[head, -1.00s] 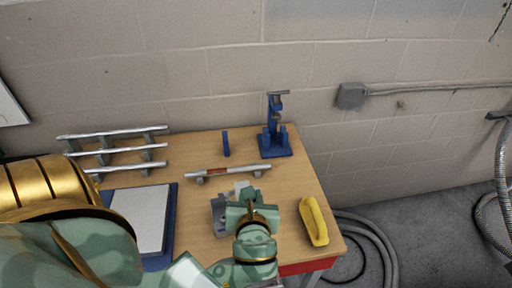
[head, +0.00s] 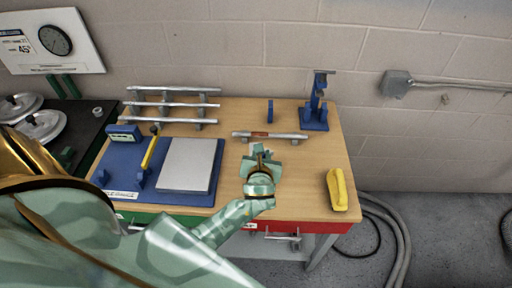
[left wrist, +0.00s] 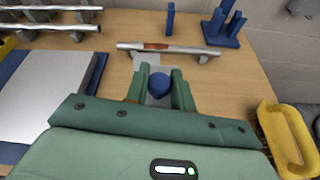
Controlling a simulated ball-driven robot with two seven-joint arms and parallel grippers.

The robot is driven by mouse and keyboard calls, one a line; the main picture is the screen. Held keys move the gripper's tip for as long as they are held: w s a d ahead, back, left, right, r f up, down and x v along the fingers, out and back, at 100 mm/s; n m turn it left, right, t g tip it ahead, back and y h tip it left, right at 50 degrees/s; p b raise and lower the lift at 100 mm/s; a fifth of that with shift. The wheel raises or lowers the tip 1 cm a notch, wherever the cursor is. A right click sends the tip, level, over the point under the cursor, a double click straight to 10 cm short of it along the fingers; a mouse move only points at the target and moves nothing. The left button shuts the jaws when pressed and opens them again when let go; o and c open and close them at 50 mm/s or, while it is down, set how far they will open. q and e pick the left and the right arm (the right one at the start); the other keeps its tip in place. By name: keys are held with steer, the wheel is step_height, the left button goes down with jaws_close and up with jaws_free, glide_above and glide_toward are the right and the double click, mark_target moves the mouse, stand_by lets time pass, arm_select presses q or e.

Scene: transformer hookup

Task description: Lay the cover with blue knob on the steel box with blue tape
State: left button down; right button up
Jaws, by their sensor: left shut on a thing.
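My left gripper (head: 262,158) is over the middle of the wooden table, near its front edge. In the left wrist view its two green fingers (left wrist: 160,90) are shut on a round blue knob (left wrist: 160,82). A grey surface shows just below the knob, probably the cover (left wrist: 155,100); most of it is hidden by the fingers and wrist. I cannot tell whether it is touching the table. I cannot make out a steel box with blue tape in these views. My right gripper is not in view.
A bar with a red band (head: 270,135) lies on stands behind the gripper. A blue board with a grey plate (head: 188,165) is to the left, a yellow handle-shaped thing (head: 337,190) to the right. A blue stand (head: 315,113) and a silver rack (head: 172,105) are at the back.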

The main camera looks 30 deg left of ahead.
arm_select(q)
steer(key=shift+w+d, duration=0.1)
steer(key=shift+w, duration=0.1)
steer(key=shift+s+r, duration=0.1)
steer(key=shift+r+p, duration=0.1)
steer(key=shift+p, duration=0.3)
steer(key=shift+f+b, duration=2.15)
steer(key=shift+f, duration=1.35)
steer(key=c, duration=1.1)
jaws_free()
